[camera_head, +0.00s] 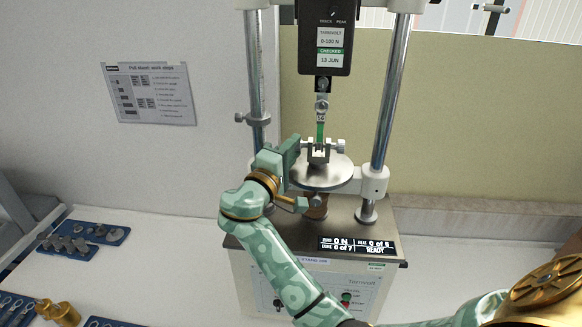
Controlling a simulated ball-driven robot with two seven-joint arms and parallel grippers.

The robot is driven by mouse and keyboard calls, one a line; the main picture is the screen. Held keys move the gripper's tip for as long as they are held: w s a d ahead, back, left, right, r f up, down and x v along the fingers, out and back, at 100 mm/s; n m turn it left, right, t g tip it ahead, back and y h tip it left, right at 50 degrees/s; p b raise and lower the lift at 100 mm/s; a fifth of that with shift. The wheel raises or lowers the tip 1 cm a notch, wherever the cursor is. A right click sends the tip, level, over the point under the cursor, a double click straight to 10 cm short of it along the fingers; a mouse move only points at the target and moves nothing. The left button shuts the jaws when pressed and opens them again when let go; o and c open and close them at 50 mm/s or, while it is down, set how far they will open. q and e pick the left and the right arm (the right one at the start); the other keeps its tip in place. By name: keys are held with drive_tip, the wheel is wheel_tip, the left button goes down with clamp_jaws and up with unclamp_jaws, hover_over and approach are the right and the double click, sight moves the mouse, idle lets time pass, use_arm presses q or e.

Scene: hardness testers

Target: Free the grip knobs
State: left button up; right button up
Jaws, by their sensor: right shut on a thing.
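The test stand (318,214) has a round plate (336,177) with a small metal lower grip (319,153) on it. One grip knob (340,146) shows on the lower grip's right side. The left side is hidden behind my right gripper (296,152), which is shut there, apparently on the left grip knob. A green strip (320,132) stands upright between the lower grip and the upper grip (321,104), which hangs below the black force gauge (325,40). My left gripper is not in view.
Two steel columns (393,95) flank the plate. The display (357,245) reads 0 N and READY. Blue trays (84,233) with grey metal parts lie at the left, near a gold piece (60,312) at the lower edge. The bench between is clear.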

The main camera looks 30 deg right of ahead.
idle(0.3)
drive_tip(key=o, duration=1)
drive_tip(key=shift+d, duration=0.1)
